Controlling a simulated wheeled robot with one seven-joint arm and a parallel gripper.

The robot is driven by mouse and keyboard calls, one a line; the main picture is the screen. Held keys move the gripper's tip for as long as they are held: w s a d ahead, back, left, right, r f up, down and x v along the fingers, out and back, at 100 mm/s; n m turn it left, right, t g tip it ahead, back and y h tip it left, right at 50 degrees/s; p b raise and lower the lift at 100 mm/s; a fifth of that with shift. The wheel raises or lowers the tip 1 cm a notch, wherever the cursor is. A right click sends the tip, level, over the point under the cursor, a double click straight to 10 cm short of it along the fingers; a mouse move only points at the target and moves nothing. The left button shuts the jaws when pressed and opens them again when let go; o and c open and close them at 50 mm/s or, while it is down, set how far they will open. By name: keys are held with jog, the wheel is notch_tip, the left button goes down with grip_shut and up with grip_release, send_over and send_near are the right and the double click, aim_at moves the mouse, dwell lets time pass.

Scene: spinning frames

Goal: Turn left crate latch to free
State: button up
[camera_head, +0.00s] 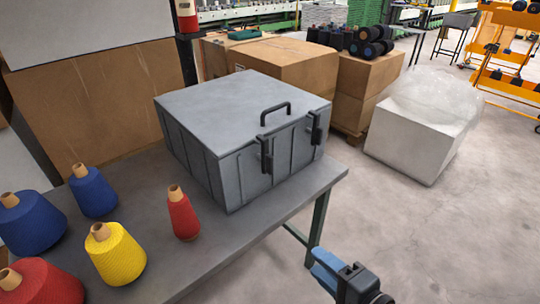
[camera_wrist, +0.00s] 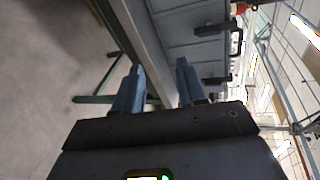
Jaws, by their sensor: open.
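A closed grey crate (camera_head: 200,170) stands on a dark table, with two black latches on its front face. The left latch (camera_head: 267,155) hangs upright over the lid seam. The right latch (camera_head: 316,127) is near the right front corner. My gripper (camera_head: 322,262) is at the bottom right, in front of the table edge and apart from the crate. In the wrist view my gripper (camera_wrist: 160,66) has two blue fingers spread with nothing between them. The crate front (camera_wrist: 190,35) shows sideways beyond them, with a dark latch, likely the left one (camera_wrist: 235,42).
A black handle (camera_head: 275,113) is on the lid. A red cone (camera_head: 183,214), a yellow cone (camera_head: 115,254) and blue cones (camera_head: 93,191) stand left of the crate. Cardboard boxes (camera_head: 285,65) are behind it. Open floor (camera_head: 430,240) lies right of the table (camera_head: 225,250).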

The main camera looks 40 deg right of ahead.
jog(key=w+d+r+m+t, duration=0.2)
jog(key=w+d+m, duration=0.3)
jog(key=w+m, duration=0.45)
jog(key=m+t+y, duration=0.1)
jog(key=m+y, duration=0.1)
jog(key=m, duration=0.4)
send_near(272, 158)
jog(key=w, duration=0.4)
jog(key=shift+w+f+p, duration=0.1)
jog(key=shift+w+p, duration=0.35)
jog(key=shift+w, duration=3)
jog(key=shift+c, duration=0.2)
grip_shut()
